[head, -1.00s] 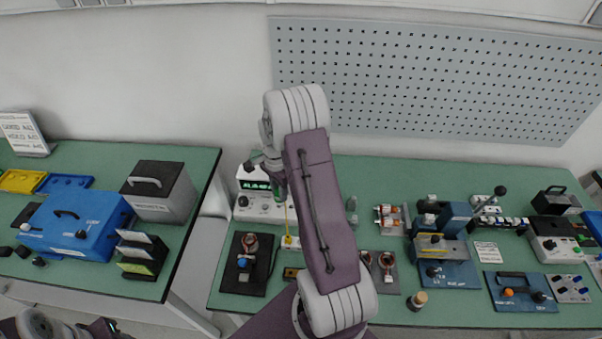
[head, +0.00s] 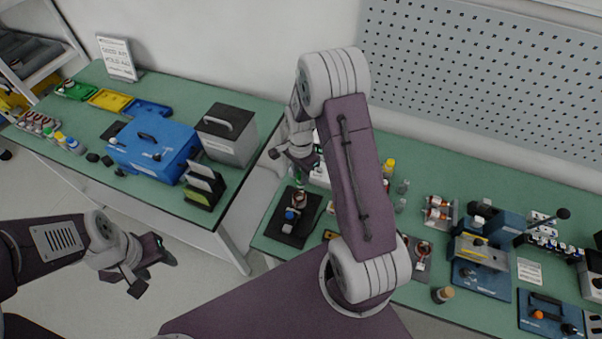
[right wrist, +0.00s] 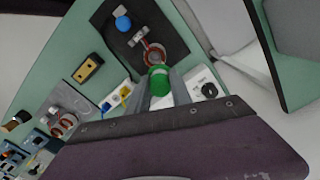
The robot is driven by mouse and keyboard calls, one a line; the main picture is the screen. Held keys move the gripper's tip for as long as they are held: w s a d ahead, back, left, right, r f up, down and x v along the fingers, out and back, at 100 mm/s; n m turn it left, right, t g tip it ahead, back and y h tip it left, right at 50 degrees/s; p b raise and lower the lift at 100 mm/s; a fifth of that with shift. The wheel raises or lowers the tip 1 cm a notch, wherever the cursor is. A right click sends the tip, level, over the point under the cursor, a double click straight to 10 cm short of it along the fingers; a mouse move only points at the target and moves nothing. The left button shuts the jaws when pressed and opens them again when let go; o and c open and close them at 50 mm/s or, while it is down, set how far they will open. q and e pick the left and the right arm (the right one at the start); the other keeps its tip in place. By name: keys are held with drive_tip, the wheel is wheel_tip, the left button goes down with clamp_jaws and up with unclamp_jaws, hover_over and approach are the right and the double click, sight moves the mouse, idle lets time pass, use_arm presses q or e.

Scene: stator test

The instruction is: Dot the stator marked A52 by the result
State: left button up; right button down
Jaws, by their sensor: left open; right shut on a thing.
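My right gripper (right wrist: 160,90) is shut on a green marker (right wrist: 158,80), held over the bench. Below it, a copper-wound stator (right wrist: 154,56) sits on a black fixture plate (right wrist: 120,45) with a blue knob; the head view also shows this stator (head: 299,198). The marker appears above the stator, but contact cannot be told. Other stators (head: 423,248) (right wrist: 68,121) stand further along the bench. No A52 marking is readable. The white tester (right wrist: 205,80) is mostly behind my right arm, its display hidden. My left gripper (head: 152,270) is open and empty, over the floor.
The left table holds a blue box (head: 153,150), a grey box (head: 227,135), green, yellow (head: 110,99) and blue trays, and a sign (head: 117,58) with blurred text. A gap separates the tables. Blue fixtures (head: 482,275) and a small dark bottle (head: 442,295) stand right.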

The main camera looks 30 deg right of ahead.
wheel_tip(320, 180, down, 2)
drive_tip(key=shift+d+b, duration=0.15)
drive_tip(key=shift+b, duration=0.3)
use_arm(q)
drive_tip(key=shift+d+f, duration=0.1)
drive_tip(key=shift+f, duration=0.7)
use_arm(e)
drive_tip(key=shift+r, duration=0.1)
use_arm(q)
drive_tip(key=shift+r, duration=0.15)
drive_tip(key=shift+f+b, duration=0.35)
drive_tip(key=shift+f, duration=0.15)
use_arm(e)
drive_tip(key=shift+f, duration=0.7)
use_arm(q)
drive_tip(key=shift+r, duration=0.1)
use_arm(e)
drive_tip(key=shift+s+r, duration=0.1)
drive_tip(key=shift+r, duration=0.05)
drive_tip(key=shift+r+p, duration=0.6)
drive_tip(key=shift+p, duration=0.15)
wheel_tip(320, 180, up, 5)
drive_tip(key=p, duration=0.4)
drive_tip(key=shift+f, duration=0.15)
use_arm(q)
wheel_tip(320, 180, up, 5)
drive_tip(key=shift+f, duration=0.1)
use_arm(e)
drive_tip(key=shift+f, duration=0.1)
